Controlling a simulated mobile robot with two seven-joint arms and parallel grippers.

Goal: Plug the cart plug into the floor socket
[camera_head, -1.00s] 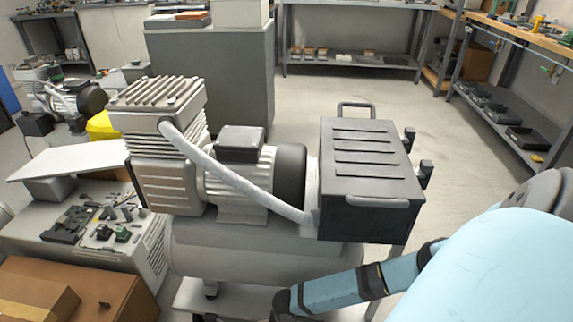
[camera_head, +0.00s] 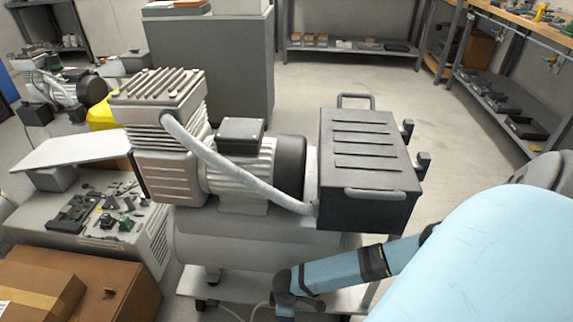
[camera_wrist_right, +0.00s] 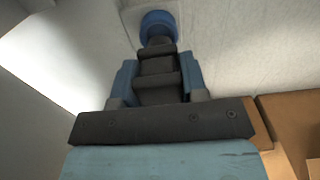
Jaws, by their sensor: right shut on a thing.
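In the right wrist view my right gripper (camera_wrist_right: 158,66) is shut on a dark stepped body (camera_wrist_right: 158,90), which looks like the cart plug, between its two blue fingers. Just beyond its far end is a blue round piece (camera_wrist_right: 158,22) in front of a pale plate; it looks like the floor socket. I cannot tell whether the plug's tip touches or enters it. In the head view the compressor cart (camera_head: 240,285) stands in front of me, and my right arm reaches down past its front right. My left gripper is not in view.
A pale cable (camera_head: 256,307) hangs at the cart's lower front. Cardboard boxes (camera_head: 115,280) and a low cabinet with small parts (camera_head: 50,250) are at the left. Shelving (camera_head: 490,95) stands at the right. Open floor (camera_head: 350,85) lies behind the compressor.

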